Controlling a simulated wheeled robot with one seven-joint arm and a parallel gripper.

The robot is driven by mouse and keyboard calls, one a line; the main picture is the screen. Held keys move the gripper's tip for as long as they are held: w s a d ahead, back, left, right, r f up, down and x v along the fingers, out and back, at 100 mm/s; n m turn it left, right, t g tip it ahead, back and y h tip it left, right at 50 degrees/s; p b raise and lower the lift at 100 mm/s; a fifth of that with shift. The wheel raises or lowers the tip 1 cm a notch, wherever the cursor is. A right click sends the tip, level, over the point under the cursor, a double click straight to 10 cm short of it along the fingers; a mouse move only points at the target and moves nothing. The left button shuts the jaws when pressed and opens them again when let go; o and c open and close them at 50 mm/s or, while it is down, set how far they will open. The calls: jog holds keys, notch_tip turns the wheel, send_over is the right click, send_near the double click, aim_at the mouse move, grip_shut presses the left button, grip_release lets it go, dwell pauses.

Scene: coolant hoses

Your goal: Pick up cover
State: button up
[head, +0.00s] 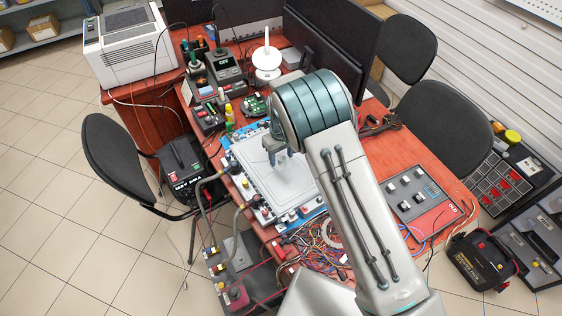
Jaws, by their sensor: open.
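A light grey flat rectangular panel, which looks like the cover (290,187), lies on a blue-edged base (312,212) on the red table. Fittings and hose connectors sit along its front and left edges. My gripper (274,158) points down over the far part of the panel and is open, with nothing seen between its fingers. I cannot tell whether the fingertips touch the panel. My arm hides the panel's right side.
Grey hoses (207,178) run off the table's left edge. Tangled wires (315,245) lie in front, and a grey control panel (417,190) lies to the right. Small devices and a white spindle stand (266,62) crowd the back. Black chairs flank the table.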

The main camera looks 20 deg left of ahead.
aim_at(281, 157)
jog(key=shift+c, duration=0.2)
jog(key=c, duration=1)
jog(key=shift+r, duration=0.15)
jog(key=shift+a+r+b, duration=0.1)
jog(key=shift+r+b, duration=0.25)
jog(key=shift+r, duration=0.25)
notch_tip(281, 157, up, 2)
jog(key=shift+r+b, duration=0.25)
jog(key=shift+b, duration=0.25)
jog(key=s+d+r+b, duration=0.2)
jog(key=s+d+r, duration=0.4)
jog(key=s, duration=0.3)
jog(key=shift+s+d+r+b, duration=0.3)
jog(key=shift+d+r+b, duration=0.1)
jog(key=shift+r, duration=0.1)
